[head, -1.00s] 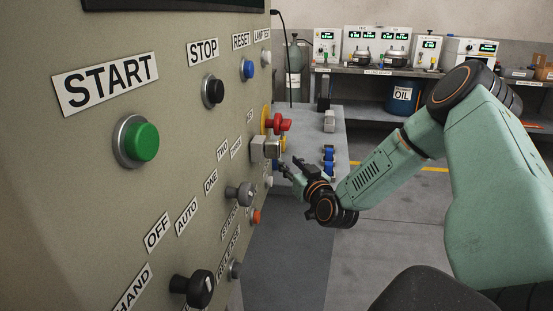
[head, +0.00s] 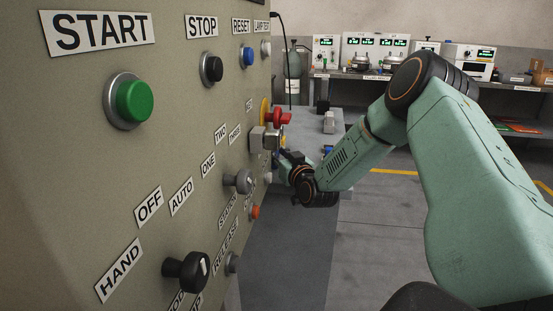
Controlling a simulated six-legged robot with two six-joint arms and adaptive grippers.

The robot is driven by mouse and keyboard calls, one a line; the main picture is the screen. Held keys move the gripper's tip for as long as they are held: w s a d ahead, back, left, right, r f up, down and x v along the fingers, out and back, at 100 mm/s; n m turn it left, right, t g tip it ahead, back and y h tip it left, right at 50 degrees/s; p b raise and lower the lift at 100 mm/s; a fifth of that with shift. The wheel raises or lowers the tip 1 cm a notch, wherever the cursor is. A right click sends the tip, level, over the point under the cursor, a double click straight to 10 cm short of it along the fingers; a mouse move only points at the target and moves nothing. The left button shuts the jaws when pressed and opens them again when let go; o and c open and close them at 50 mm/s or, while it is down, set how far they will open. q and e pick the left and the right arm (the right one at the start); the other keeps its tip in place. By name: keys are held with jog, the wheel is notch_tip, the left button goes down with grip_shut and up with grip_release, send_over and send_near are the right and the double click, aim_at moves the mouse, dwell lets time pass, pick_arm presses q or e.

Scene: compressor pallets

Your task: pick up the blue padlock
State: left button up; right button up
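Small blue objects (head: 327,150), possibly padlocks, sit on the grey table behind my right forearm, which hides most of them. My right arm comes in from the right, and its gripper (head: 282,160) is at the edge of the control panel, just below a grey block-shaped fitting (head: 257,139) and a red rotary handle (head: 279,119). Its fingers are small and dark here, and I cannot tell whether they hold anything. A bluish patch shows by the fingertips, too small to identify. My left gripper is not in view.
The beige control panel (head: 60,200) with buttons and knobs fills the left side. The grey table (head: 300,122) stands beyond it, with a grey item (head: 329,122) on top. A workbench (head: 370,75) with instruments runs along the back. Grey floor is open at lower middle.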

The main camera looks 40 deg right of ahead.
jog(key=shift+w+a, duration=0.15)
jog(key=shift+a, duration=0.1)
jog(key=c, duration=0.4)
jog(key=shift+d, duration=0.15)
grip_shut()
jog(key=shift+r, duration=0.1)
